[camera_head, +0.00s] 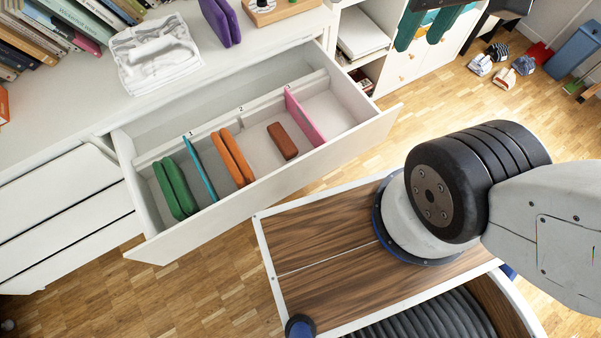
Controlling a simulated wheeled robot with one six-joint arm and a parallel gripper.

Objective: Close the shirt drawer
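The white shirt drawer (265,195) stands pulled out of the white dresser (75,119), with its front panel facing me. Inside are folded green items (175,187), folded orange items (236,157) and a flat brown item (283,141). Nothing of mine visibly touches the drawer.
A folded white shirt (155,55), purple folded items (220,21) and books (60,25) are on the dresser top. Wooden floor is clear below the drawer at left. Shoes (502,66) and a blue bin (575,52) stand at the far right.

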